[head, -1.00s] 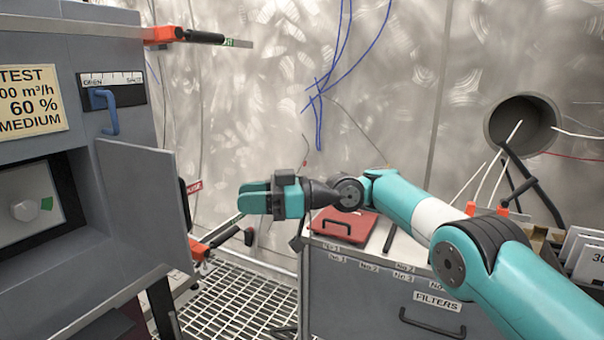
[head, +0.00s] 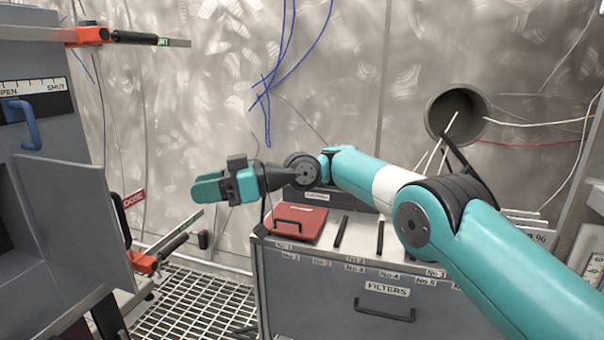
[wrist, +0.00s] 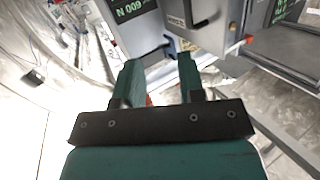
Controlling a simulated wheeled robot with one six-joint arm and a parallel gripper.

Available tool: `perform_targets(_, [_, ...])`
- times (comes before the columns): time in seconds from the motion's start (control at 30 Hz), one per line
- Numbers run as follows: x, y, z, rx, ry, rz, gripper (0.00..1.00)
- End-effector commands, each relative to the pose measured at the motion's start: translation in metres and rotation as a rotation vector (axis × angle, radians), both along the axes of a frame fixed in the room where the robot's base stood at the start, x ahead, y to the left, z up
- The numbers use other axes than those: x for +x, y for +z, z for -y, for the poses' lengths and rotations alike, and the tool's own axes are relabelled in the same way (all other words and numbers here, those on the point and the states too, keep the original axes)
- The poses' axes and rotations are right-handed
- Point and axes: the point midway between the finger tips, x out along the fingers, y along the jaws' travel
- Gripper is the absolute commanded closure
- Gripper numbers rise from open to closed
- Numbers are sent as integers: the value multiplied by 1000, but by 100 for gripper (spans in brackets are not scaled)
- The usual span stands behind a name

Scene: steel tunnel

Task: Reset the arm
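My arm reaches in from the lower right of the head view, bent at the elbow. My gripper (head: 207,188) hangs in the air, pointing left, up and to the left of the filter cabinet. In the wrist view my gripper (wrist: 160,75) shows its two teal fingers apart with a gap between them. Nothing is held between them. From the head view alone the finger gap is hard to see.
A grey test unit with an open door (head: 80,225) stands at left, with a blue handle (head: 22,122). The filter cabinet (head: 335,300) carries a red lidded box (head: 297,225). Orange-ended bars (head: 143,262) jut near the door. A round wall hole (head: 457,115) is at right. Grating covers the floor.

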Motion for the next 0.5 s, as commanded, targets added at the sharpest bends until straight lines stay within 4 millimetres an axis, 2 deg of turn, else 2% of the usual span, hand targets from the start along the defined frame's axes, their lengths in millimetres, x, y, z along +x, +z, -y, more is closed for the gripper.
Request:
perform_targets(0.03, [5,19,9,-50,-47,-11,64])
perform_targets(0.1, [9,32,25,-135,-117,-42,64])
perform_targets(0.27, [-3,52,73,-334,-274,-124,64])
perform_targets(0.37, [-26,56,112,-459,-368,-186,64])
perform_targets(0.5, [-76,49,174,-639,-492,-284,64])
